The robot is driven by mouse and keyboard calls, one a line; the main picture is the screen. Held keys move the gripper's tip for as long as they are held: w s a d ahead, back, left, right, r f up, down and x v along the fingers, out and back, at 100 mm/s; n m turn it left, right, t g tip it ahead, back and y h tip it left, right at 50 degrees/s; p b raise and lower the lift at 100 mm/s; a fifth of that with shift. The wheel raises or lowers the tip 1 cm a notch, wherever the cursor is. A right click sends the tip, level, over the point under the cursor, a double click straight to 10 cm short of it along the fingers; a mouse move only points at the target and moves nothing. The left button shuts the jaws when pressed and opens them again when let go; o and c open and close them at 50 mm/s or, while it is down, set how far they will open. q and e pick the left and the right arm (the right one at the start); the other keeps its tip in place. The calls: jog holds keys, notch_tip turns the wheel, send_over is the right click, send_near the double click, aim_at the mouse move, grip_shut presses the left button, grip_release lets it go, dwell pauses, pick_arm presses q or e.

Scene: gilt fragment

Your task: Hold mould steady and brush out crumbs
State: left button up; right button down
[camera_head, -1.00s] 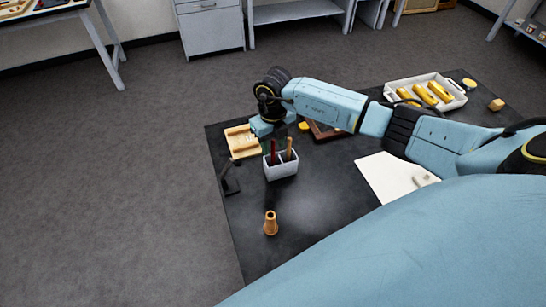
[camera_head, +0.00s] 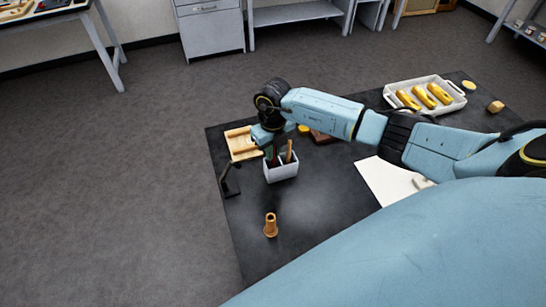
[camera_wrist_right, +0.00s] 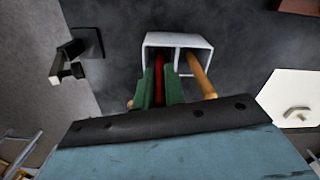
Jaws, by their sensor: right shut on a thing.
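A white two-compartment holder (camera_head: 281,173) stands on the dark table. It also shows in the right wrist view (camera_wrist_right: 178,40). My right gripper (camera_head: 271,150) points down over it. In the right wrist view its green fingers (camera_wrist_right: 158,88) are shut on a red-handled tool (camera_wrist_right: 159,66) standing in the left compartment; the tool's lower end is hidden. A tool with a wooden handle (camera_wrist_right: 203,78) leans in the other compartment. A reddish-brown flat piece (camera_head: 323,137), partly behind my arm, may be the mould; I cannot tell. My left gripper is not in view.
A pale wooden tray (camera_head: 241,155) lies behind the holder, left of my gripper. A small black stand (camera_head: 230,182) is at the left edge. A wooden cone-like piece (camera_head: 270,226) stands in front. A white tray (camera_head: 460,103) holds yellow pieces. White board (camera_head: 380,178) lies right.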

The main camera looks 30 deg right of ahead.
notch_tip(320, 180, up, 10)
jog(key=shift+r+b, duration=0.1)
jog(key=shift+b, duration=0.55)
jog(key=shift+s, duration=0.1)
